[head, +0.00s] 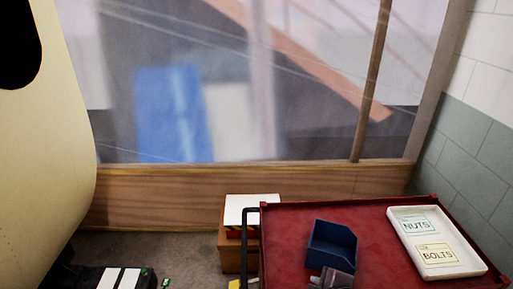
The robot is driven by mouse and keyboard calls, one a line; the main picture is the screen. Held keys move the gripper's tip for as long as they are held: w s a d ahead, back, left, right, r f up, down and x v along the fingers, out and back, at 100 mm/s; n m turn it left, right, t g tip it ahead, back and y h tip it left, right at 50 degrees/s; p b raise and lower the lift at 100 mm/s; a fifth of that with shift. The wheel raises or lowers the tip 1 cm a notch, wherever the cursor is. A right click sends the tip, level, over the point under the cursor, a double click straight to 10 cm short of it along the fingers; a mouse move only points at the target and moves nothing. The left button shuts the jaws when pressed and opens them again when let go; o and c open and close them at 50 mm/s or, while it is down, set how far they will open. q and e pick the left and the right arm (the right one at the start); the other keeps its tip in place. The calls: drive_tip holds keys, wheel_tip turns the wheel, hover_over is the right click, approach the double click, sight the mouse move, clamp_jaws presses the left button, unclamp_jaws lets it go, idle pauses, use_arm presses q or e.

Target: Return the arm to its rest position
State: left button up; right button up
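Neither of my grippers shows clearly in the head view. A grey piece (336,279) shows at the bottom edge, in front of the blue bin (332,245) on the red cart top (290,225). It is cut off by the frame, and I cannot tell what it is. No arm of mine can be made out over the cart.
A white tray (403,214) labelled NUTS and BOLTS sits on the cart's right. A black handle (248,212) is on its left, beside a wooden box (230,243). The cream fuselage (45,150) fills the left. A black item with white panels (108,279) is below.

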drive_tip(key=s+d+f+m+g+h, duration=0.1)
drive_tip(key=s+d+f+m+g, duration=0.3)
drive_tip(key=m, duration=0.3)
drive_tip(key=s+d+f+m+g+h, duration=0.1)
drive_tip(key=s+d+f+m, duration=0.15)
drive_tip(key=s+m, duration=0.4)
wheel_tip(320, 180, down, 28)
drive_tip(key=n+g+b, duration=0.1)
drive_tip(key=b, duration=0.1)
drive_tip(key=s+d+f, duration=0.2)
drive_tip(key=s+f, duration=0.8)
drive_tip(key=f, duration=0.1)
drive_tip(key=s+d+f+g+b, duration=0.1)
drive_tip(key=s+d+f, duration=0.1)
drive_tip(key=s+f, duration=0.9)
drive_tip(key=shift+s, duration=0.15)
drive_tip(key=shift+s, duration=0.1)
